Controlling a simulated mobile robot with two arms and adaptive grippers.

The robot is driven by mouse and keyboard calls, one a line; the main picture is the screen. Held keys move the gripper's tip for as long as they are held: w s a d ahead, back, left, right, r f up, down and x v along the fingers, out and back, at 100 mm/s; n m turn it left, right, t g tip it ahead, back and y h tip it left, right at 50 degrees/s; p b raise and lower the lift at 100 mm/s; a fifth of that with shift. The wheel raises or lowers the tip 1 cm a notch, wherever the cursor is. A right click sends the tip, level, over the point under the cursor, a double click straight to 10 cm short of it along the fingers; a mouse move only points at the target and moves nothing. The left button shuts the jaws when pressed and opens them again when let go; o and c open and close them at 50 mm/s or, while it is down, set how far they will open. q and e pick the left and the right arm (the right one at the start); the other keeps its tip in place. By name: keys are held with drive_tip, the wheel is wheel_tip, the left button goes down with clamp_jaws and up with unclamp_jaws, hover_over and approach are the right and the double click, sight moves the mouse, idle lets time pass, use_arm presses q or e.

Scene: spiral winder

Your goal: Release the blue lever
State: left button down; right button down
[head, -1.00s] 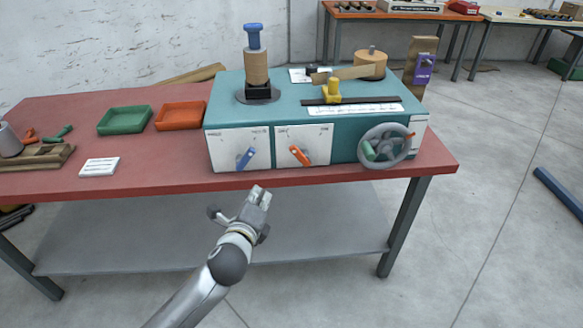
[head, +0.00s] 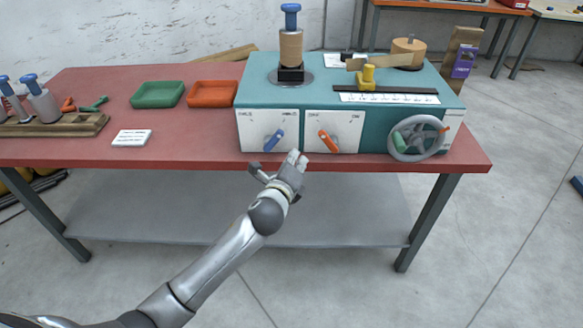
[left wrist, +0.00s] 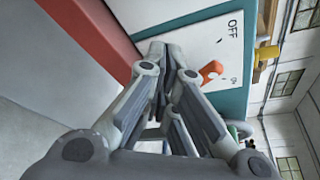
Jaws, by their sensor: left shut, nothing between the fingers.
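The blue lever (head: 274,140) sits on the left white panel of the teal winder (head: 273,117), tilted with its upper end to the right. My left gripper (head: 297,158) is shut and empty, in front of the table edge, just below and right of the blue lever, apart from it. In the left wrist view the shut fingertips (left wrist: 172,62) point toward a white panel marked OFF, with the orange lever (left wrist: 211,70) beyond them. I cannot make out the blue lever in that view. My right gripper is not in view.
The orange lever also shows in the head view (head: 329,140), right of the blue one. A grey handwheel (head: 418,138) is on the winder's front right. Green (head: 158,103) and orange (head: 212,103) trays and a white card (head: 132,138) lie on the red table (head: 200,150).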

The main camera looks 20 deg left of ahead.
sight(273, 141)
use_arm(q)
drive_tip(key=w+a, duration=0.1)
drive_tip(key=a+r+p, duration=0.1)
drive_tip(key=w+a, duration=0.1)
drive_tip(key=shift+w+r, duration=0.3)
